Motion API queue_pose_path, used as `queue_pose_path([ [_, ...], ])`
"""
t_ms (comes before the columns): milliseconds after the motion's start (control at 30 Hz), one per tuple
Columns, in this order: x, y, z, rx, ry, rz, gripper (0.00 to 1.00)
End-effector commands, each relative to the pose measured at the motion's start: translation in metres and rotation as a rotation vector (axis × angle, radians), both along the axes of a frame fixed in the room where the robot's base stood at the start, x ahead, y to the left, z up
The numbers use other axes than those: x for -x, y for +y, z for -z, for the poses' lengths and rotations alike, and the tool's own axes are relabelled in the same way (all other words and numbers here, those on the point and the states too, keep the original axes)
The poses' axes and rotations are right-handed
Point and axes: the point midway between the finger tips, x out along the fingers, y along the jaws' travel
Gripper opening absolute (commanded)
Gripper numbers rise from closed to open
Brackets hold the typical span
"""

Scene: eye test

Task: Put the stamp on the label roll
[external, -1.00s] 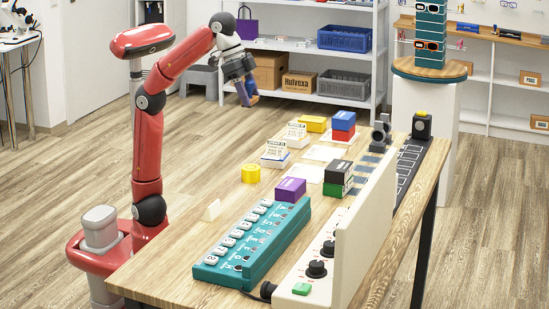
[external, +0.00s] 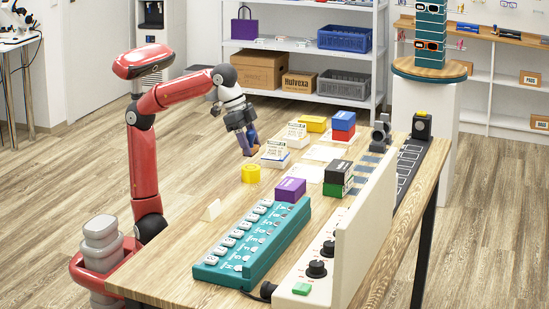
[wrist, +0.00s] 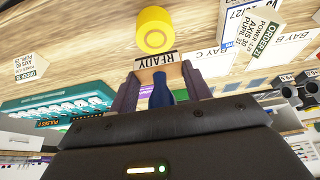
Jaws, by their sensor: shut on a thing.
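My gripper (external: 248,137) is shut on the stamp and holds it in the air near the table's far left edge. In the wrist view the stamp (wrist: 161,92) shows a blue handle between the fingers and a light wooden block marked READY. The label roll (external: 250,174) is a yellow ring-shaped roll lying on the table, below the gripper in the external view. The label roll also shows in the wrist view (wrist: 154,31), just beyond the stamp's block. The stamp and the roll look apart.
The wooden table (external: 178,258) carries a teal key rack (external: 252,245), a purple box (external: 290,190), white cards in stands (external: 275,153), and black-green (external: 338,178) and red-blue (external: 343,126) box stacks. A cream upright panel (external: 365,235) stands at the right. Bare wood surrounds the roll.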

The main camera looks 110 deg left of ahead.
Motion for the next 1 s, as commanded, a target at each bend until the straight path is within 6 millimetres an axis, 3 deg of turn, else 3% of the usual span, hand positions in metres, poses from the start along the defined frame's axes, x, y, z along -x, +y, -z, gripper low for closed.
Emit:
queue_pose_path([
  [300,0.0,0.0,0.039,0.001,0.0,0.001,0.26],
  [700,0.0,0.0,0.043,-0.001,0.0,-0.001,0.26],
  [733,0.0,0.0,0.043,-0.001,0.0,-0.001,0.49],
  [900,0.0,0.0,0.042,0.0,0.0,-0.001,0.7],
  [1000,0.0,0.0,0.042,0.0,0.0,-0.001,0.7],
])
